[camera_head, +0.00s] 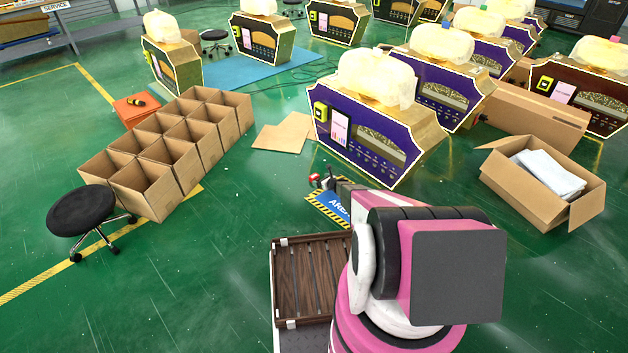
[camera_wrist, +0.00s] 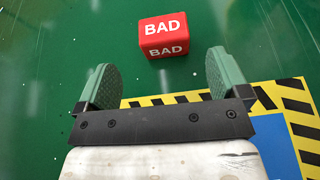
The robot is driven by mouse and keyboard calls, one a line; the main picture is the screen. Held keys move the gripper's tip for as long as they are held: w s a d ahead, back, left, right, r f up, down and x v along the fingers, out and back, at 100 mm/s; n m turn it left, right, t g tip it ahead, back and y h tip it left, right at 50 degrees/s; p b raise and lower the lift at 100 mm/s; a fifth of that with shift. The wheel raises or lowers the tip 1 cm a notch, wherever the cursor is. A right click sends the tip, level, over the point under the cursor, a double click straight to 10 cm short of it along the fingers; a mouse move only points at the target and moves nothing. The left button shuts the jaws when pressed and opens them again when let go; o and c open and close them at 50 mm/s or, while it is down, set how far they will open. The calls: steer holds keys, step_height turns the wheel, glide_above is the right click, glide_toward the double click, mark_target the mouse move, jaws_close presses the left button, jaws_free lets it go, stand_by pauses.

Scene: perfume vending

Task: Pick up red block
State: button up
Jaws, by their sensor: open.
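The red block (camera_wrist: 166,38) shows at the top of the wrist view, with "BAD" in white on two faces. It appears on the green floor, just past the corner of a striped floor mark. My gripper (camera_wrist: 160,75) has its two green fingers spread wide with nothing between them. The block is beyond the fingertips, roughly centred between them, and apart from both. In the head view the block (camera_head: 314,177) is small, at the end of my arm; my gripper is too small there to read clearly.
A blue floor sign (camera_head: 334,204) with a yellow-black border lies under my arm. A slatted brown tray (camera_head: 309,283) is beside my arm. A purple machine (camera_head: 345,142) stands behind the block. Open cardboard boxes (camera_head: 150,192) and a black stool (camera_head: 82,210) are at left. Green floor between is clear.

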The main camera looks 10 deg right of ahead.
mark_target(316, 178)
steer(key=x, duration=0.5)
steer(key=shift+w+d+f, duration=0.1)
steer(key=shift+w+f, duration=0.1)
steer(key=shift+w, duration=0.15)
steer(key=c, duration=1)
